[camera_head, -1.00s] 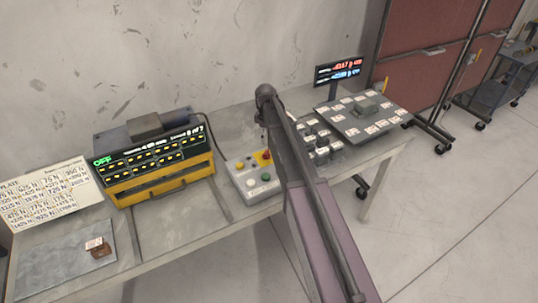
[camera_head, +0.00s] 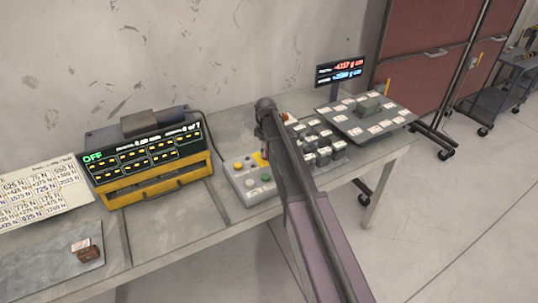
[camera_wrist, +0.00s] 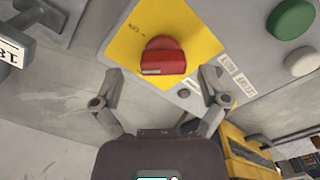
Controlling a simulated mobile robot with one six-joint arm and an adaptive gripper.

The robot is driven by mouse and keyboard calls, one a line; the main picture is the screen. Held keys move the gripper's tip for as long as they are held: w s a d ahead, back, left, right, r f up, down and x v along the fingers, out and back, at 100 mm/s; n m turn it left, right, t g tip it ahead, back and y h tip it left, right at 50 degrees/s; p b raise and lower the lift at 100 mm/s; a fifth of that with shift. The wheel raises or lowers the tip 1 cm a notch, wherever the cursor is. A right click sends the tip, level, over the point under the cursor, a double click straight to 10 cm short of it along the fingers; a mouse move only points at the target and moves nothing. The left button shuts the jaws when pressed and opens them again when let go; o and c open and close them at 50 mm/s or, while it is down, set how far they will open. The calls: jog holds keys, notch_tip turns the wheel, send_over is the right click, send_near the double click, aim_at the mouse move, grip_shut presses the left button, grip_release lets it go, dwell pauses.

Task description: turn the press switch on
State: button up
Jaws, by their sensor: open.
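A red rotary knob (camera_wrist: 163,52) sits on a yellow plate (camera_wrist: 190,25) on the grey control box (camera_wrist: 245,25), with lettering beside it. In the wrist view it stands between and just beyond the fingertips of my gripper (camera_wrist: 160,76), which is open and empty. I cannot tell whether a finger touches it. In the head view, my arm hides the knob, and only a bit of the yellow plate shows beside it. The grey control box (camera_head: 240,182) stands on the bench there. A yellow-framed display unit (camera_head: 155,190) to its left reads OFF in green.
Green (camera_wrist: 292,18) and white (camera_wrist: 302,61) buttons share the box with the knob. Several small grey blocks (camera_head: 325,157) stand to the right of my arm, before a tilted tray (camera_head: 345,122). A printed plate chart (camera_head: 45,192) and a brown block (camera_head: 86,252) lie at left.

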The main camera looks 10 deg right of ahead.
jog(key=shift+f+b, duration=0.3)
jog(key=shift+f, duration=0.2)
